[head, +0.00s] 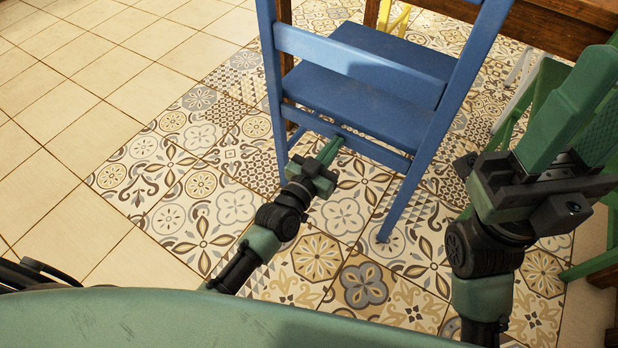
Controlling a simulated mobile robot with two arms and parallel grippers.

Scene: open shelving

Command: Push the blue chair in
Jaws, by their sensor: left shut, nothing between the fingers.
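The blue chair (385,85) stands upright with its back towards me, on patterned tiles. Its seat points towards a wooden table at the top of the view. My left gripper (334,146) is shut and empty. Its fingertips are at the chair's lower rear crossbar, below the seat; I cannot tell whether they touch it. My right gripper (592,88) is raised at the right, apart from the blue chair. Its green fingers are spread, with a ribbed inner pad showing, and I see nothing between them. The chair's front legs are mostly hidden.
The wooden table (545,22) has its edge beyond the chair. A green chair (535,95) stands at the right, partly behind my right gripper. A yellow chair (396,18) shows at the top. The plain tiled floor at the left is clear.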

